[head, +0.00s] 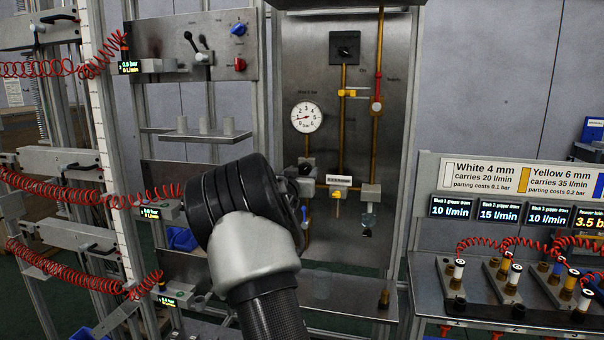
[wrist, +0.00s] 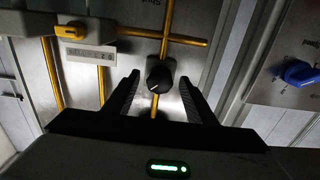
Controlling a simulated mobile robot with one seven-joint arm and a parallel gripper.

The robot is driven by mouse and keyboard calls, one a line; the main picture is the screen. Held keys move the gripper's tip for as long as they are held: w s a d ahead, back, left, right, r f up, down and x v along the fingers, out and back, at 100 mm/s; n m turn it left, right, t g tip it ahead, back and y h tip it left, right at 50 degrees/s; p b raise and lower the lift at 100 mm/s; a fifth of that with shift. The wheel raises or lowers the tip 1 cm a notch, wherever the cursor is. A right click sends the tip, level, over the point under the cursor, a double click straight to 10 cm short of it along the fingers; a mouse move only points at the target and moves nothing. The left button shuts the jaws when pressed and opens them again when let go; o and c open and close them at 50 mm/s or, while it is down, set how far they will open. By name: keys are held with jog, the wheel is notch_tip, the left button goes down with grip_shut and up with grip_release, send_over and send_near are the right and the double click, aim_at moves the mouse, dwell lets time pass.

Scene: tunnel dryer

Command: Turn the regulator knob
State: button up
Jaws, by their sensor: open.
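The regulator knob (wrist: 159,78), black and round with a white mark, sits on a brass pipe in the wrist view. My gripper (wrist: 157,88) is open, with one dark finger on each side of the knob. Gaps show between both fingers and the knob; how deep the fingers reach around it I cannot tell. In the head view my arm covers much of the area below the round pressure gauge (head: 306,117), and the fingers cannot be made out there.
A yellow valve handle (wrist: 68,31) on the piping is left of the knob in the wrist view. A blue knob (wrist: 300,72) is on a panel at the right. In the head view, red coiled hoses (head: 60,194) hang left; a bench with fittings (head: 436,275) stands right.

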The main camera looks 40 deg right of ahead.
jog(key=shift+c, duration=0.2)
jog(key=c, duration=1)
jog(key=shift+f+b, duration=0.1)
jog(key=shift+b, duration=0.3)
